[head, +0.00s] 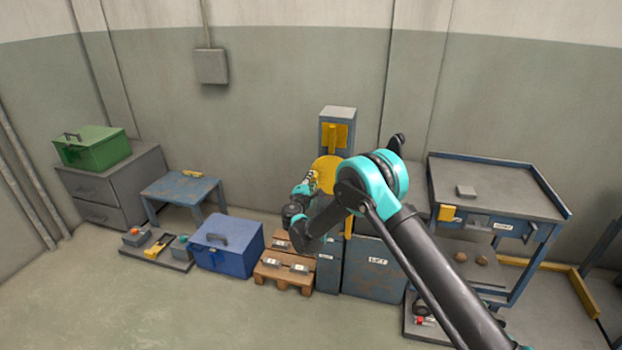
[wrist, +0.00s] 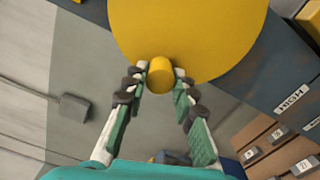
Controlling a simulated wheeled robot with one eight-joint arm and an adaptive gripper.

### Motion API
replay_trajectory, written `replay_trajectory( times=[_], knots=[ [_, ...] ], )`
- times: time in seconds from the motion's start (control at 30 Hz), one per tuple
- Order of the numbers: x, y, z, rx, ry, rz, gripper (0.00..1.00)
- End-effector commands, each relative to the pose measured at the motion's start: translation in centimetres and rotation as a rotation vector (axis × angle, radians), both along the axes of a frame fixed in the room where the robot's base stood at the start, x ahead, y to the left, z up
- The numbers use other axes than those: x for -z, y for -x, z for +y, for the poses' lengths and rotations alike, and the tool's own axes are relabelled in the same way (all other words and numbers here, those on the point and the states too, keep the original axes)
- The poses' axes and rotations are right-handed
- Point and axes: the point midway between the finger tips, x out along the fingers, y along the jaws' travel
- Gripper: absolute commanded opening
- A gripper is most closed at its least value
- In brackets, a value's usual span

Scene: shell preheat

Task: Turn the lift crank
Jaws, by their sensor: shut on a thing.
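The lift crank is a round yellow disc (head: 326,170) on the front of a blue-grey column (head: 338,113) in the head view. In the wrist view the disc (wrist: 190,32) fills the top, with a short yellow knob (wrist: 159,76) standing out near its lower edge. My gripper (wrist: 160,80) is shut on this knob, one finger on each side. In the head view my gripper (head: 312,182) is at the disc's left edge, and my arm hides part of the disc and column.
Below stands a wooden pallet (head: 270,275) with several small labelled blocks. A blue box (head: 228,243) is left of it, and a cabinet marked LIFT (head: 376,267) is right. A blue workbench (head: 495,190) stands at right. The front left floor is clear.

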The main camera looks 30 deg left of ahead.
Motion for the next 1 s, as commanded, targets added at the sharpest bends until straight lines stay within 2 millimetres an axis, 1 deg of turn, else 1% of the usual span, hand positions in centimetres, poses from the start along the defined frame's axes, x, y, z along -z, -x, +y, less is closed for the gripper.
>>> replay_trajectory(
  times=[0.1,0.47,0.77,1.0],
  knots=[
    [0.9,0.1,0.0,-0.002,0.104,-0.024,0.00],
    [3.2,-0.1,-0.7,-0.003,0.437,-0.105,0.00],
    [4.9,-0.3,-1.8,-0.003,0.714,-0.171,0.00],
    [5.9,-0.6,-3.1,-0.001,0.936,-0.224,0.00]
  ],
)
